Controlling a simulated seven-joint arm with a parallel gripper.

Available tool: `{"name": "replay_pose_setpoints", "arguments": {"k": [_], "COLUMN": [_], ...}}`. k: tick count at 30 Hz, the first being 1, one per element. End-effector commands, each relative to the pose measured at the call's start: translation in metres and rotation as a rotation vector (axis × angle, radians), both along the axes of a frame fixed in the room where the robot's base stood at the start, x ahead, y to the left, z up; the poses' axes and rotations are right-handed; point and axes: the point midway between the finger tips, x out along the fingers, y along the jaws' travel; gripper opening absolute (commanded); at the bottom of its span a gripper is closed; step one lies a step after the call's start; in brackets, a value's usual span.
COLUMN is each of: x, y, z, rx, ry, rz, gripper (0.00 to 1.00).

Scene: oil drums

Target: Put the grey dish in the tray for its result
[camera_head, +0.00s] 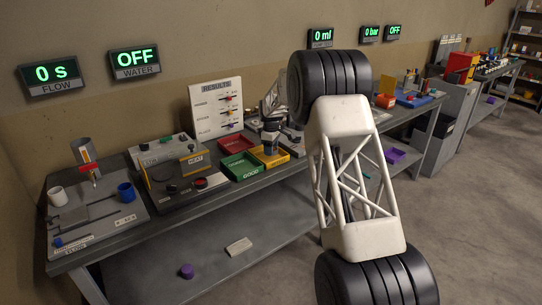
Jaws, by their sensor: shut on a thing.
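My gripper (271,147) points down over the yellow tray (272,165), small and partly behind my arm. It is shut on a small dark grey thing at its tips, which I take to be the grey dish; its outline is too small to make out. The green tray (246,175) labelled GOOD is just left of the yellow one, and the red tray (236,143) is behind them. I cannot tell whether the dish touches the yellow tray.
A white RESULTS board (215,105) stands behind the trays. A grey heater marked HEAT (190,172) is left of them. A purple object (186,271) lies on the lower shelf.

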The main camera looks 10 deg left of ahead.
Motion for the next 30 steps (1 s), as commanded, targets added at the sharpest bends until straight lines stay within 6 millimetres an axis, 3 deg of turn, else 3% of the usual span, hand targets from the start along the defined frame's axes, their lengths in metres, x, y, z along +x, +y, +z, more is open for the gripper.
{"name": "replay_pose_setpoints", "arguments": {"k": [9, 26, 27, 30], "x": [0.0, 0.0, 0.0, 0.0], "y": [0.0, 0.0, 0.0, 0.0], "z": [-0.031, -0.037, -0.036, -0.036], "rx": [-0.001, -0.001, -0.001, -0.001], "ry": [-0.003, -0.004, -0.004, -0.004], "rz": [-0.001, -0.001, -0.001, -0.001], "gripper": [0.24, 0.24, 0.58, 0.73]}}
